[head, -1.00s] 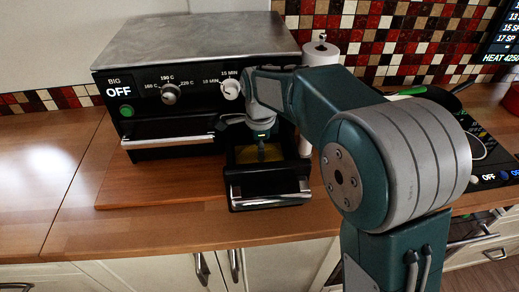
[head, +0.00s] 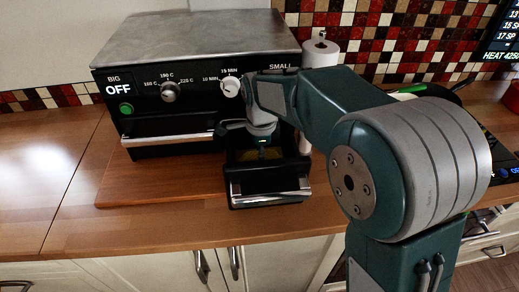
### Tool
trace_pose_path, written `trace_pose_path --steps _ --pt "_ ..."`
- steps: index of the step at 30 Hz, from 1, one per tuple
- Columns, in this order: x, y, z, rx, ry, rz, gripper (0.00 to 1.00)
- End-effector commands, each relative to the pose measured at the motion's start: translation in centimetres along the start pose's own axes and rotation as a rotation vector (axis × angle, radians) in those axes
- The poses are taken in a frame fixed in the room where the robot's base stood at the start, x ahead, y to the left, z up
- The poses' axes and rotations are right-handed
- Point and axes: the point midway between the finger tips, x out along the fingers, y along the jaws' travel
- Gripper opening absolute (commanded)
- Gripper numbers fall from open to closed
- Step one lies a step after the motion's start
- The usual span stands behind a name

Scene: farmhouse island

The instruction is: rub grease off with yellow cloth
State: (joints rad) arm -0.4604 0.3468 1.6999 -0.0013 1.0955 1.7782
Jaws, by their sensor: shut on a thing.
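My gripper (head: 262,152) points down into the pulled-out small drawer (head: 268,190) at the right of the black oven. My wrist and fingers hide much of the cloth. The drawer floor under it is hidden, and I cannot make out any grease.
The oven (head: 170,110) stands on a wooden board (head: 150,187), its left display reading OFF. A paper roll (head: 320,52) stands behind my arm. A stove (head: 490,165) with a pan lies at the right. The counter at left is clear.

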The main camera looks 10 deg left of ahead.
Motion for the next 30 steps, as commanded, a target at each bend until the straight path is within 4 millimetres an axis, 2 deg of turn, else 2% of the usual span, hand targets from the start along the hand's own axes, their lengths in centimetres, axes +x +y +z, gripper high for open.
trace_pose_path --steps 21,30 --pt "0.0 4.3 0.0 0.0 0.0 0.001 0.0" --pt "0.0 4.5 0.0 0.0 0.0 0.0 0.0"
